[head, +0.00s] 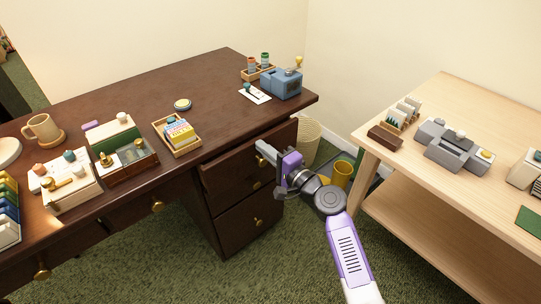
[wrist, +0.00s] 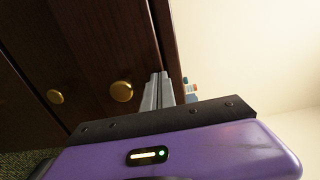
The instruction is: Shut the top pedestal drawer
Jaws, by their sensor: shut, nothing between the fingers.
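The dark wood desk (head: 140,88) has a pedestal of drawers at its right end. The top pedestal drawer (head: 226,173) stands slightly out, with a dark gap below the desktop. My gripper (head: 262,155) is shut and empty in front of the drawer's upper part. It hides part of the drawer front, and I cannot tell if it touches. In the wrist view the shut fingers (wrist: 158,91) lie close to the edge of a dark wood front, beside a brass knob (wrist: 122,91). A second brass knob (wrist: 55,97) is further left.
A blue device (head: 281,83) and a wooden tray of cards (head: 180,145) are on the desktop. A pale bin (head: 308,140) and a yellow bucket (head: 342,173) stand behind my arm. A light wood table (head: 445,190) is on the right. Green carpet is open in front.

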